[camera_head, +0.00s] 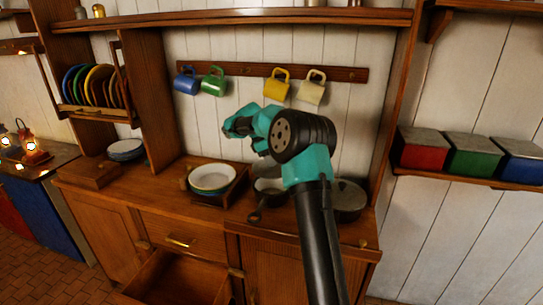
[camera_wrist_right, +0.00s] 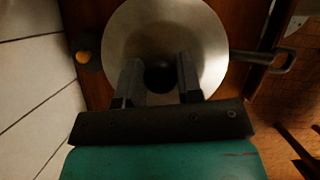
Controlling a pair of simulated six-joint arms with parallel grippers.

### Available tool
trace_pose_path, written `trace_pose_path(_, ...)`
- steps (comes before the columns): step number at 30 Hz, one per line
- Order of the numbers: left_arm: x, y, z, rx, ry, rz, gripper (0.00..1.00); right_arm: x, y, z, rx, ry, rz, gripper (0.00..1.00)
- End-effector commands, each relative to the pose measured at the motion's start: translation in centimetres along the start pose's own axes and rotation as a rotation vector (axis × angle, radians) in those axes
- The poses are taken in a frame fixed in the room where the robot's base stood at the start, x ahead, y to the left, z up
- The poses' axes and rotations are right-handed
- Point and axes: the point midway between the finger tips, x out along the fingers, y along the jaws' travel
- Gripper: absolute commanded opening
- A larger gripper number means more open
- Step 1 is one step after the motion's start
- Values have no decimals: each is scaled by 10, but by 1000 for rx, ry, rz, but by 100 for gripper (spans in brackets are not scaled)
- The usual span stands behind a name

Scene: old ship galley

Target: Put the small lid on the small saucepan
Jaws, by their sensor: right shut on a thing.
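My right gripper (camera_head: 262,150) is shut on the dark knob of the small lid (camera_head: 267,168), a round grey metal disc. In the right wrist view the knob sits between the two fingers (camera_wrist_right: 160,85) and the lid (camera_wrist_right: 205,35) fills the middle. The small saucepan (camera_head: 270,187) stands on the counter below the lid, its dark handle pointing toward the front. In the wrist view its handle (camera_wrist_right: 262,57) sticks out to the right and the lid hides the pan's mouth. The lid looks held above the pan; the exact gap is unclear. My left gripper is not in view.
A larger lidded pan (camera_head: 350,196) stands right of the saucepan, partly behind my arm. White plates (camera_head: 212,178) stand to its left. Mugs hang from a rail (camera_head: 240,69) above. A drawer (camera_head: 175,280) is open below the counter.

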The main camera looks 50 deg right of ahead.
Motion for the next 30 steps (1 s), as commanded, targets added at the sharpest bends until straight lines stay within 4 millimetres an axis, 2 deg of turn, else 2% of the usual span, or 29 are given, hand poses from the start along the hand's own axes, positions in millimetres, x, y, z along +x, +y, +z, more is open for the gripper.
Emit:
trace_pose_path(18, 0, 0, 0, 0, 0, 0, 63, 44, 0, -19, -1, 0, -1, 4)
trace_pose_path(30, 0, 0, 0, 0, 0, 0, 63, 54, 0, -24, 0, 1, 1, 4)
